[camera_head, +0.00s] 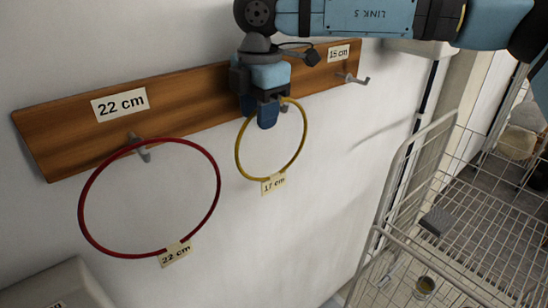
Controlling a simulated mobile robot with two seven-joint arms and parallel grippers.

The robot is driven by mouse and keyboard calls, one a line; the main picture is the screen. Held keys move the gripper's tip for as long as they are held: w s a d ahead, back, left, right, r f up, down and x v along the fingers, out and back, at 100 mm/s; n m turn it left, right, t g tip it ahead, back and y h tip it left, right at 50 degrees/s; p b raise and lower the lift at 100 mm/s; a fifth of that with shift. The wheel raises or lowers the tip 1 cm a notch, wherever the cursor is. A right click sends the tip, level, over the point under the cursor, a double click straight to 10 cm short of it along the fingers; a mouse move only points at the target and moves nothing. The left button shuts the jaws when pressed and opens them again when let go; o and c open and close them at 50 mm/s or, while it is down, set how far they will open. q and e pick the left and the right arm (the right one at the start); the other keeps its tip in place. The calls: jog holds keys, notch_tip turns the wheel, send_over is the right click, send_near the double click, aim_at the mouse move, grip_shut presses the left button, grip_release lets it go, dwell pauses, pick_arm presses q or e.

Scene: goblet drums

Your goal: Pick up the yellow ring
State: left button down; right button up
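The yellow ring (304,133) is thin and has a paper tag (273,184) at its bottom that seems to read 17 cm. It hangs against the white wall below the wooden board (190,106), by the board's middle hook (284,106). My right gripper (267,116) points down at the ring's top, with its blue fingers overlapping the rim beside that hook. The fingers hide part of the rim, and I cannot tell whether they are closed on it. My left gripper is not in view.
A larger red ring (218,185), tagged 22 cm, hangs on the left hook (139,147). The right hook (353,78), under a 15 cm label (339,53), is empty. A white wire cart (400,165) stands at the lower right, holding a small tin (425,286).

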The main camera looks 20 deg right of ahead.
grip_shut()
